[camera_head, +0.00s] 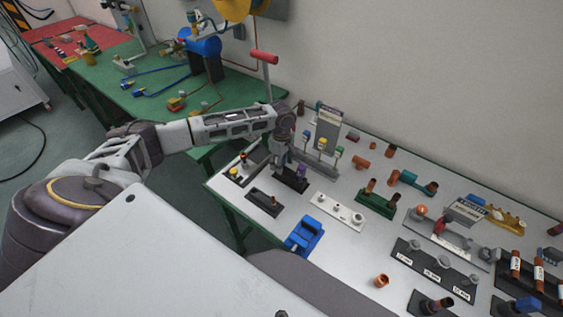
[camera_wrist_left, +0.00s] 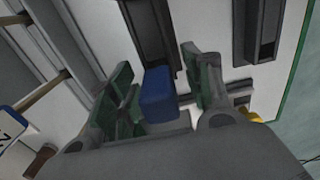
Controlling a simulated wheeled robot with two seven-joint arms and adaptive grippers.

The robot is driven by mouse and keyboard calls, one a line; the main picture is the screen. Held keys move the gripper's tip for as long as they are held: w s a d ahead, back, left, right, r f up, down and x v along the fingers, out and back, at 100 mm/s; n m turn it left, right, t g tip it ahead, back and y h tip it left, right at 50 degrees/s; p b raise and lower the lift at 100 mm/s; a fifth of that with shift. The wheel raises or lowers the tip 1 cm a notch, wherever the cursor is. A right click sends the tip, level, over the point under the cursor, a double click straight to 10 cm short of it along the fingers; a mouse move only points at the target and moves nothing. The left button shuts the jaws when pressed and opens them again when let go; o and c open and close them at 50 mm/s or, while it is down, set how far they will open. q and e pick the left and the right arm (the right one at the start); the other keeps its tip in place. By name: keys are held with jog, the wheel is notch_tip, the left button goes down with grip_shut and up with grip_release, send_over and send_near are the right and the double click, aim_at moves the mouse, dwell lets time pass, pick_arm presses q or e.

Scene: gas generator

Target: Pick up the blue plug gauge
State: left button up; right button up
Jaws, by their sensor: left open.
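The blue plug gauge (camera_wrist_left: 158,95) shows in the left wrist view as a blue block between my left gripper's fingers, beside a dark slotted holder (camera_wrist_left: 150,30). My left gripper (camera_wrist_left: 160,68) is open, with one green-padded finger on each side of the blue block. I see no clear grip on it; whether either finger touches it I cannot tell. In the head view my left gripper (camera_head: 281,162) points down over a black holder (camera_head: 291,181) at the table's left part. The gripper hides the blue gauge there. My right gripper is not in view.
The white table (camera_head: 345,190) carries many parts close by: a dark slotted block (camera_head: 264,201), a white plate with knobs (camera_head: 338,209), a blue vise-like block (camera_head: 304,235) and a sign (camera_head: 328,130). A green bench (camera_head: 150,100) stands at the back left.

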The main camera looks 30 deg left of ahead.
pick_arm(q)
jog(key=c, duration=1)
jog(key=shift+o, duration=0.2)
jog(key=shift+r, duration=0.15)
jog(key=shift+r, duration=4.85)
jog(key=shift+r, duration=0.1)
